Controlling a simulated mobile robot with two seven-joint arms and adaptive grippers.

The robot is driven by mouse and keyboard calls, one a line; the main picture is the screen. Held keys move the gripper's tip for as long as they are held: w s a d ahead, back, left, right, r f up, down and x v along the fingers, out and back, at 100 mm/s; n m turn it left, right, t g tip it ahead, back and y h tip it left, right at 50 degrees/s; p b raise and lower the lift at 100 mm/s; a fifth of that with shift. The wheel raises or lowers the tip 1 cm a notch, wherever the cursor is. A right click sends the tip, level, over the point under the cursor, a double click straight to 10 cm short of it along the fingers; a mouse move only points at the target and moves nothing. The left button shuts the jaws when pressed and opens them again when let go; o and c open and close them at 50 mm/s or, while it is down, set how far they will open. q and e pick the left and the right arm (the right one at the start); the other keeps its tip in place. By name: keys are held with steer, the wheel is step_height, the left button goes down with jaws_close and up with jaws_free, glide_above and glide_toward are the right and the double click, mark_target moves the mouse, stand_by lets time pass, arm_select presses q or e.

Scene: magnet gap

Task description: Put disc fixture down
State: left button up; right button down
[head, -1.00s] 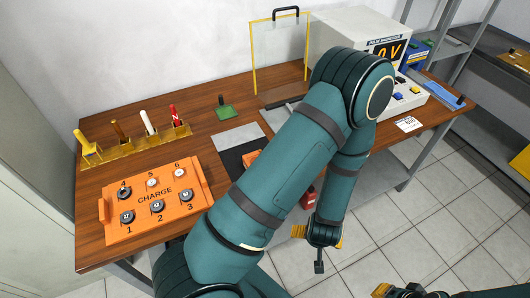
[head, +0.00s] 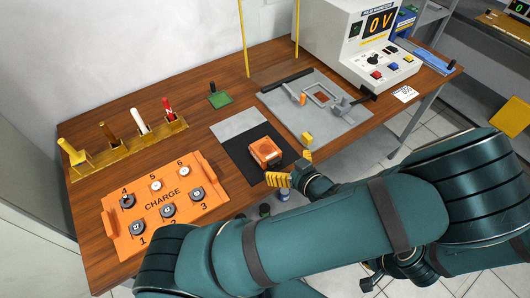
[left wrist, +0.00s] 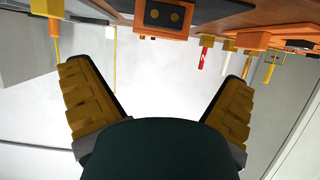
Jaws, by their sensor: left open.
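The disc fixture, which I take to be the small orange block (head: 266,151), sits on the black pad (head: 240,155) near the table's front edge. In the left wrist view an orange block with a dark face (left wrist: 165,16) shows at the top, beyond the fingertips; it seems to be the same fixture. My left gripper (head: 279,180) is open and empty, with yellow fingers, just in front of the fixture and apart from it. Its spread fingers (left wrist: 155,72) also show in the left wrist view. Dark hardware shows at the bottom of the head view; no right jaws can be made out.
The orange CHARGE tray (head: 184,229) holding several discs stands at the left. Behind it is a yellow rack (head: 128,148) of upright handles. A grey plate (head: 337,121) with small parts lies to the right. A meter box (head: 345,40) reading 0 V stands at the back right.

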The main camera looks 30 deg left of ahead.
mark_target(265, 149)
arm_select(q)
steer(key=b+x, duration=0.1)
steer(key=x, duration=0.4)
steer(key=shift+f, duration=0.15)
steer(key=b+x, duration=0.1)
steer(key=x, duration=0.4)
steer(key=shift+b, duration=0.3)
steer(key=c, duration=1.2)
